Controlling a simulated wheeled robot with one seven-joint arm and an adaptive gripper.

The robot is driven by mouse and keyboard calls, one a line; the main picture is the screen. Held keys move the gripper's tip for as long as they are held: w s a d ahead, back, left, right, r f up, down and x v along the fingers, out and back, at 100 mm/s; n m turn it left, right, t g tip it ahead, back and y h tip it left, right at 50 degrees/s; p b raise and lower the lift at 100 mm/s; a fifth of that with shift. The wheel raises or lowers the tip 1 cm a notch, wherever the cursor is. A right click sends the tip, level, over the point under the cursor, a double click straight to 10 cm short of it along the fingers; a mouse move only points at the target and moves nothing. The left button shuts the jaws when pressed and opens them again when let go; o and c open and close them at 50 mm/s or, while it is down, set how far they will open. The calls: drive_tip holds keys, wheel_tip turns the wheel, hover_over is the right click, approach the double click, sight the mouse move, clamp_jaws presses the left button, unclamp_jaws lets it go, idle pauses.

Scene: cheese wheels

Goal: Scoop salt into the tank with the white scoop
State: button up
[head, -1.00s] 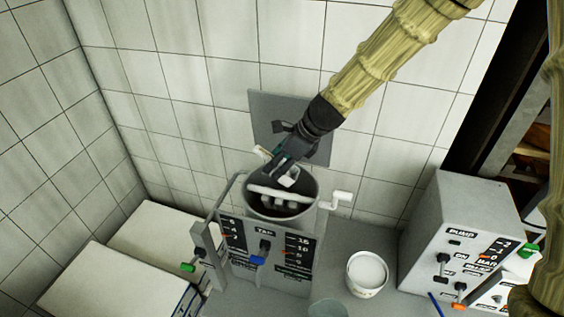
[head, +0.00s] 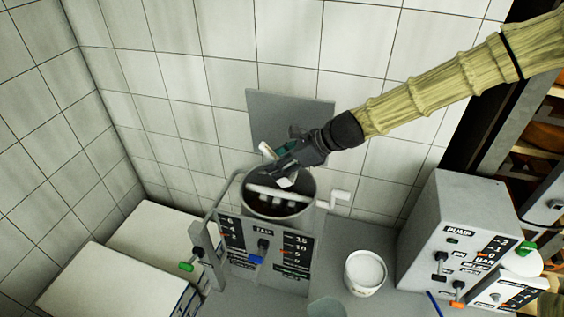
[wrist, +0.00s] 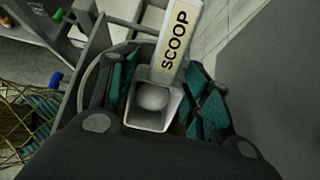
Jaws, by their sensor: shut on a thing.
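My gripper (head: 283,163) is shut on the white scoop (head: 288,181) and holds it over the open top of the grey tank (head: 312,215). In the wrist view, the scoop's handle with the word SCOOP (wrist: 176,42) stands up between the teal finger pads. The scoop's bowl (wrist: 152,122) faces the wrist camera and holds a pale rounded mound that looks like salt. A white paddle bar lies across the inside of the tank. A white tub (head: 365,273) with white contents, likely the salt, stands on the bench to the right of the tank.
A panel with a blue and a green handle is at the tank's front. A grey pump box (head: 455,225) stands to the right. White boxes (head: 165,238) stand at the left. A tiled wall and a grey plate (head: 310,105) are behind the tank.

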drive_tip(key=shift+d+y, duration=0.15)
drive_tip(key=shift+y, duration=0.15)
drive_tip(key=shift+f+b, duration=0.3)
drive_tip(key=shift+b, duration=0.2)
drive_tip(key=shift+d+y+b, duration=0.2)
drive_tip(key=shift+y+b, duration=0.2)
drive_tip(key=shift+b, duration=0.2)
drive_tip(key=shift+d+t+y+b, duration=0.1)
drive_tip(key=shift+t+y+b, duration=0.3)
drive_tip(key=shift+b, duration=0.55)
drive_tip(key=y+b, duration=0.1)
drive_tip(key=b, duration=0.3)
drive_tip(key=y+b, duration=0.1)
drive_tip(key=b, duration=0.4)
drive_tip(key=shift+s+d+f+t, duration=0.1)
drive_tip(key=shift+s+d+t, duration=0.1)
drive_tip(key=shift+d+t, duration=0.15)
drive_tip(key=shift+r+p, duration=0.3)
drive_tip(key=shift+r, duration=0.05)
drive_tip(key=shift+p, duration=0.7)
drive_tip(key=shift+a+p, duration=0.15)
drive_tip(key=shift+p, duration=0.4)
drive_tip(key=shift+w+h+p, duration=0.1)
drive_tip(key=shift+h+p, duration=0.3)
drive_tip(key=shift+p, duration=0.5)
